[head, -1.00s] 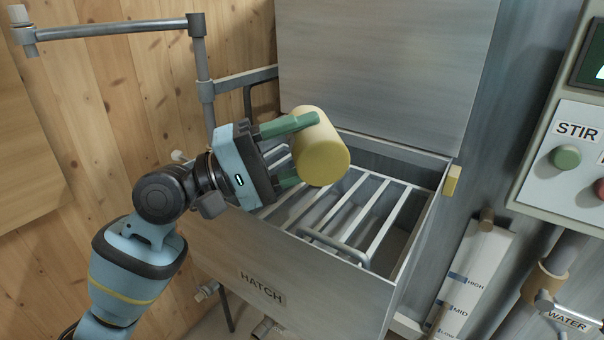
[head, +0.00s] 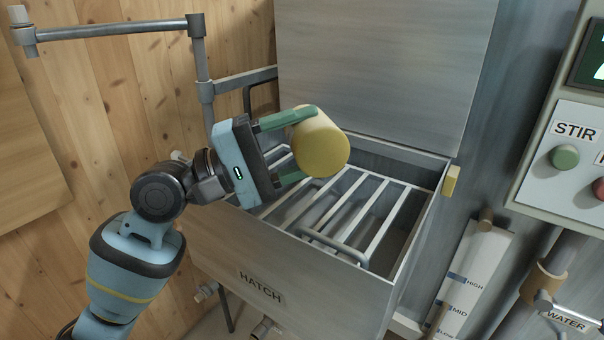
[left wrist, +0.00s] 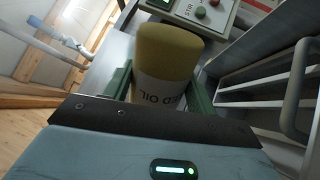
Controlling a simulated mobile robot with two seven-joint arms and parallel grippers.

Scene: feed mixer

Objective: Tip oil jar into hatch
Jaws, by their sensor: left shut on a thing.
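The oil jar (head: 322,148) is a yellow cylinder, held tilted above the open hatch. In the left wrist view the jar (left wrist: 166,55) shows a white label with lettering that reads as oil, upside down. My left gripper (head: 296,146) is shut on the jar, with a green finger on either side of it. The hatch (head: 300,270) is a grey metal box with its lid (head: 385,60) raised behind it. White bars of a grate (head: 372,222) cross its opening under the jar. I cannot see any oil flowing. My right gripper is not in view.
A control panel (head: 565,140) with a green STIR button stands at the right. A level gauge (head: 470,275) and a WATER pipe are below it. A grey pipe frame (head: 110,30) and wooden wall are at the left.

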